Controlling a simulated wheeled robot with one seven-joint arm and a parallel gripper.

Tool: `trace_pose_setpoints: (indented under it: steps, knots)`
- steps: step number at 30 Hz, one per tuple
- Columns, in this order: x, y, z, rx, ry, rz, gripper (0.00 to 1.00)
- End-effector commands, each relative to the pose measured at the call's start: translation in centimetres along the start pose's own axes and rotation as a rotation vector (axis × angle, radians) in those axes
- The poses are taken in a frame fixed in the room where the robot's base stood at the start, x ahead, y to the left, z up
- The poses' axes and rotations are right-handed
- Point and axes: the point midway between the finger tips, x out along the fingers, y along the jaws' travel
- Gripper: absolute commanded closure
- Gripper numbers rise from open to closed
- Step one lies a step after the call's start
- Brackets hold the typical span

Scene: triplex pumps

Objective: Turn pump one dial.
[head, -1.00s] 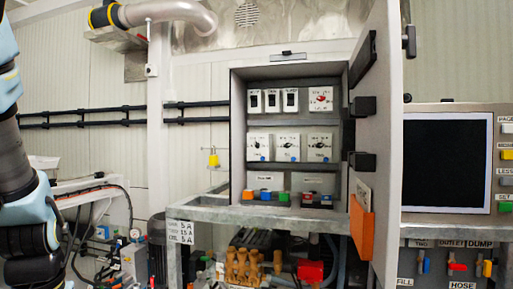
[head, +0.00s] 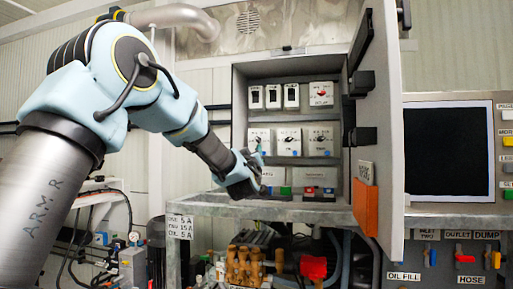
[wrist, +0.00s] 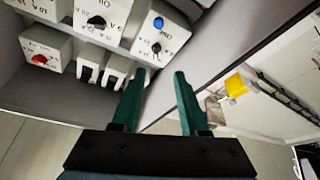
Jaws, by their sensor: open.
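The open grey cabinet (head: 240,95) holds a middle row of three white dial boxes: left (head: 259,136), centre (head: 289,141) and right (head: 320,140). Their lettering is too small to tell which is pump one. My gripper (head: 257,160) is at the cabinet's left front, in front of the left box's lower part. In the wrist view, where the scene looks upside down, my gripper (wrist: 160,75) is open, with two green fingers and nothing between them. A white box with a small dark knob (wrist: 157,46) and a blue button (wrist: 158,22) lies just beyond the fingertips, apparently apart from them.
The cabinet's left wall (wrist: 225,45) runs close beside the right finger in the wrist view. The cabinet door (head: 378,130) stands open at the right. Coloured buttons sit on the lower shelf (head: 300,190).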

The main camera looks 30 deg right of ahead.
Motion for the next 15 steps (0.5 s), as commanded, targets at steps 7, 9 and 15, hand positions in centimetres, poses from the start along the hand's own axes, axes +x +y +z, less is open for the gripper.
trace_pose_setpoints:
  steps: [7, 9, 15]
  knots:
    - [2.3, 0.8, -0.6, -0.014, 0.028, 0.007, 0.56]
    - [3.6, 0.8, -0.6, -0.014, 0.027, 0.006, 0.56]
    - [7.4, 0.8, -0.8, -0.013, 0.026, 0.006, 0.56]
